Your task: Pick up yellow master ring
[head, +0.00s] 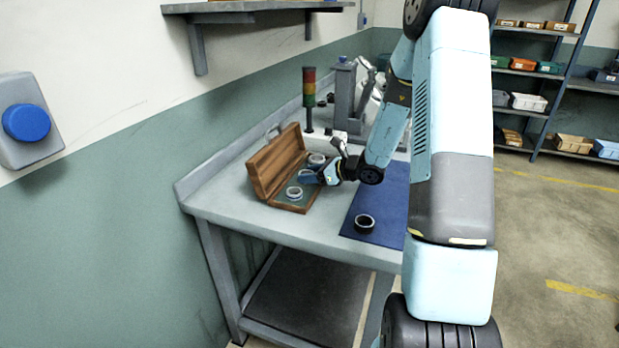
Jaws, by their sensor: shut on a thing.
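An open wooden case (266,178) stands on the grey bench, its lid raised at the left. A pale silvery ring (295,193) lies in the near part of the case, and another pale ring (317,160) shows at its far part. My gripper (308,177) reaches into the case from the right, between these two rings. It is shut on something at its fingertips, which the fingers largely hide. I cannot make out a yellow ring, and the colour of the held thing cannot be told.
A dark ring (365,223) lies on the blue mat (376,205), right of the case. A signal tower (309,95) and a grey bench device (345,92) stand behind. A wall shelf (240,8) hangs above the back left. The bench's front left corner is clear.

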